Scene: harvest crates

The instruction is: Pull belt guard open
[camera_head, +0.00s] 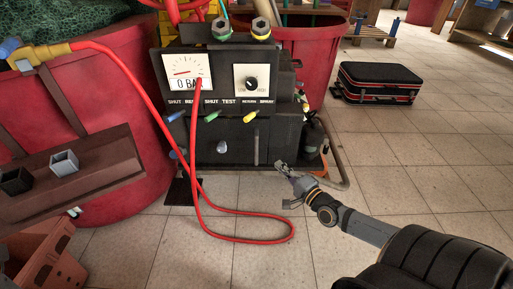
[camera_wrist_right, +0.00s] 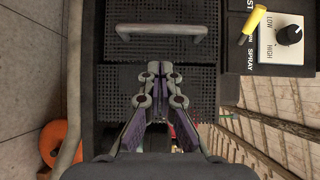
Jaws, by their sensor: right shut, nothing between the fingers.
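The belt guard (camera_head: 232,138) is a black perforated panel on the lower front of the dark machine. It carries a grey bar handle (camera_head: 256,149), upright in the head view. The perforated guard (camera_wrist_right: 130,50) fills the upper middle of the right wrist view, with the handle (camera_wrist_right: 160,32) across the top. My right gripper (camera_head: 281,168) is shut and empty, to the right of and slightly below the handle. In the wrist view its fingertips (camera_wrist_right: 160,69) are below the handle, apart from it and partly covering the panel behind. My left gripper is not in view.
A red hose (camera_head: 240,240) loops from the machine onto the tiled floor. The gauge panel (camera_head: 185,72) and coloured levers sit above the guard. A red tub (camera_head: 110,170) with a brown shelf (camera_head: 95,180) stands left. A black case (camera_head: 378,82) lies right; floor there is mostly clear.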

